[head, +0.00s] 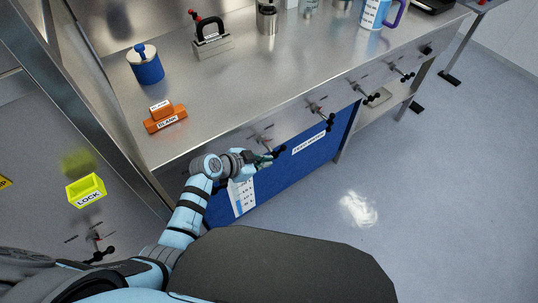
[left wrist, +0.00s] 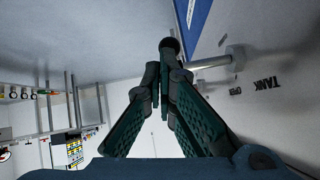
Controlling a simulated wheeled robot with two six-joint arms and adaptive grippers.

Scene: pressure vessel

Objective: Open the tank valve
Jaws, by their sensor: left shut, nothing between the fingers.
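The tank valve stem and grey handle (left wrist: 215,61) stick out from the grey front panel in the left wrist view. Beside them are the printed words TANK and OPEN (left wrist: 264,85), upside down. A dark round knob (left wrist: 169,45) shows right at the fingertips; I cannot tell whether they touch. My left gripper (left wrist: 162,72) is shut and empty. In the head view my left gripper (head: 266,161) is at the bench front, just below a blurred valve (head: 262,141), partly hidden by my arm. My right gripper is not in view.
More valves with dark-tipped handles, such as one (head: 322,115), line the bench front to the right. A blue panel (head: 285,165) is below. The steel bench top (head: 275,70) holds an orange BLANK block (head: 165,119) and a blue pot (head: 147,68). The floor to the right is clear.

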